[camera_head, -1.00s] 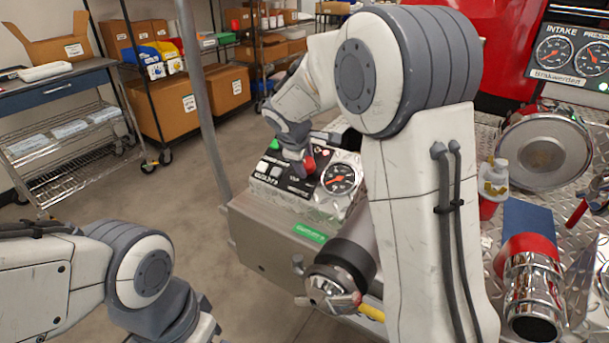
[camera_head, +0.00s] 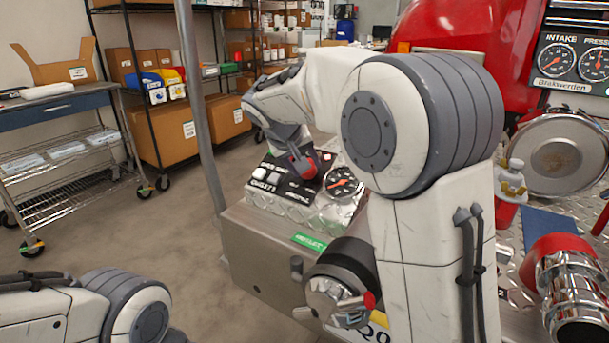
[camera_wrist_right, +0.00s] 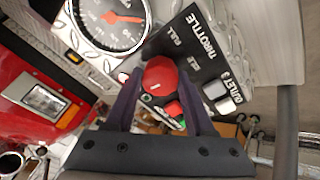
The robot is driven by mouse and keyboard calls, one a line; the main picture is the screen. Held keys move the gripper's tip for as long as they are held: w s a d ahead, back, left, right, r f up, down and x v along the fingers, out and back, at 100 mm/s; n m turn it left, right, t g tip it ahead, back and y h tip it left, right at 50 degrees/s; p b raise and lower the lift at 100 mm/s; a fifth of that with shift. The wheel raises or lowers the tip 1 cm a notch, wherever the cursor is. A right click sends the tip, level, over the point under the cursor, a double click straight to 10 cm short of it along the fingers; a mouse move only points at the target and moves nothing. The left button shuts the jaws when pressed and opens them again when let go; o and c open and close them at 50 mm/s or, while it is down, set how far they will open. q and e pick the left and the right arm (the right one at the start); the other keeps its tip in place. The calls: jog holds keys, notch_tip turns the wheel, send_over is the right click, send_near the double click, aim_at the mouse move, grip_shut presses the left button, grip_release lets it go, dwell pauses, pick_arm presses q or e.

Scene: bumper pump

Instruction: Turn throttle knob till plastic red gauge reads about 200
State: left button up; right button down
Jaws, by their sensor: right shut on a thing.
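The red throttle knob (camera_wrist_right: 162,76) sits on a black panel labelled THROTTLE (camera_wrist_right: 200,52). It also shows in the head view (camera_head: 304,168). My right gripper (camera_wrist_right: 160,88) is shut on the knob, one dark finger on each side. The round gauge (camera_wrist_right: 112,22) has a black face and a red-orange needle pointing right in the wrist view. In the head view the gauge (camera_head: 341,183) stands just right of the knob, but its numbers are too small to read. My left arm enters at the lower left, and its gripper is out of frame.
White switches (camera_wrist_right: 222,98) sit beside the knob on the panel. A chrome valve (camera_head: 335,300) juts out below the metal housing (camera_head: 260,245). The INTAKE and PRESSURE gauge panel (camera_head: 573,58) is at the upper right. A grey pole (camera_head: 198,110) stands left of the panel.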

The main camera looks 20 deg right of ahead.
jog(key=m, duration=0.1)
jog(key=m+b, duration=0.1)
jog(key=shift+s+a+f+m, duration=0.1)
jog(key=shift+f+m, duration=0.2)
jog(key=shift+m, duration=0.1)
jog(key=shift+r+m+g+h+b, duration=0.1)
jog(key=shift+m+g+h+b, duration=0.25)
jog(key=shift+m+b, duration=0.6)
jog(key=shift+m, duration=0.45)
jog(key=shift+c, duration=1.4)
grip_release()
jog(key=shift+r, duration=0.1)
jog(key=shift+r+p, duration=0.1)
jog(key=shift+p, duration=0.2)
jog(key=shift+a+r, duration=0.15)
jog(key=shift+r, duration=0.1)
jog(key=p+v, duration=0.2)
jog(key=v, duration=0.7)
jog(key=shift+s+a+r+p, duration=0.15)
jog(key=shift+s+r+p, duration=0.1)
jog(key=shift+s+p, duration=0.1)
